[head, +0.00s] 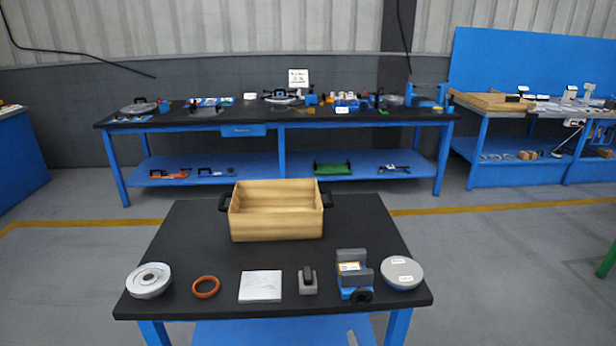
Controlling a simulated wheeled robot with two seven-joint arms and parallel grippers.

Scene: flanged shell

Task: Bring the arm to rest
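Neither arm and neither gripper shows in the head view. A dark-topped table (190,237) with blue legs stands in front of me. Along its near edge, from left to right, lie a grey flanged round part (149,281), an orange ring (206,287), a light square plate (260,286), a small grey block with a dark upright piece (307,282), a blue and grey vise-like fixture (354,277) and a grey round disc (402,272) with white labels. They stand apart, except that the fixture and disc are close together.
A wooden box (277,218) with dark side handles stands at the table's far middle; its visible inside looks empty. A long blue workbench (290,178) with tools stands behind, and another bench (520,150) at the right. Grey floor separates them.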

